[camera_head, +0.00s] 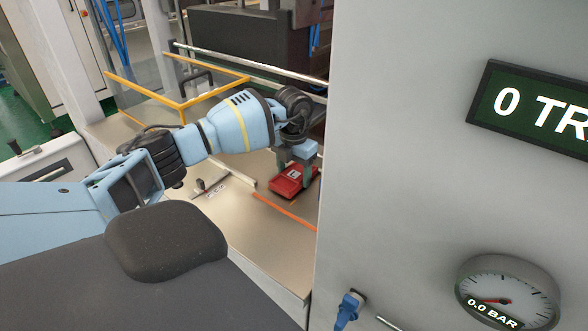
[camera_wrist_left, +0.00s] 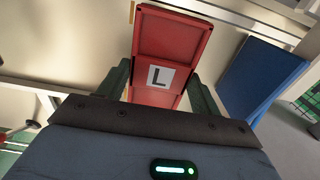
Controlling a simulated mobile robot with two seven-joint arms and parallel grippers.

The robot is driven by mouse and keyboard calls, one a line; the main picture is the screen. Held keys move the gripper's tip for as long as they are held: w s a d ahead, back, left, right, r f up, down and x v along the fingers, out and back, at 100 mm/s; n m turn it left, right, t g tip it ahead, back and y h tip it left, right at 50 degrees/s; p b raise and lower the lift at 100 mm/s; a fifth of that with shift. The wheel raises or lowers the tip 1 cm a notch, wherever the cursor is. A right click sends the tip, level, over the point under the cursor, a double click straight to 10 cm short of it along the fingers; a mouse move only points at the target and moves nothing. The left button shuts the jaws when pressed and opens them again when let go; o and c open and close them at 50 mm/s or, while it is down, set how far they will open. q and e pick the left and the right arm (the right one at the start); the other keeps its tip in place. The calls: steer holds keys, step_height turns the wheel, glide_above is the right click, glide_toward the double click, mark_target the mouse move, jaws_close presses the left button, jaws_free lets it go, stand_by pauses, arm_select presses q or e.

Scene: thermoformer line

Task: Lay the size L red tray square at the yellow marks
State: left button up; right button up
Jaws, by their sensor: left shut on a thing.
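The red tray (camera_head: 286,187) with a white L label is on or just above the beige table, partly hidden by the gripper and the grey panel's edge. In the left wrist view the tray (camera_wrist_left: 172,38) lies between the two dark fingers, its L label facing the camera. My left gripper (camera_head: 295,170) points down and is shut on the tray's sides. A small yellow mark (camera_wrist_left: 132,12) shows beside the tray's far end. Other yellow marks are not clear. My right gripper is out of view.
A grey panel (camera_head: 420,180) with a gauge (camera_head: 508,292) and a display blocks the right side. An orange strip (camera_head: 285,211) runs along the table (camera_head: 245,225) in front of the tray. Yellow rails (camera_head: 183,104) stand behind. A blue panel (camera_wrist_left: 262,78) lies right of the tray.

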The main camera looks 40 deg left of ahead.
arm_select(q)
steer(key=shift+f, duration=0.3)
steer(key=o, duration=1.4)
steer(key=shift+c, duration=0.2)
steer(key=shift+r, duration=3.95)
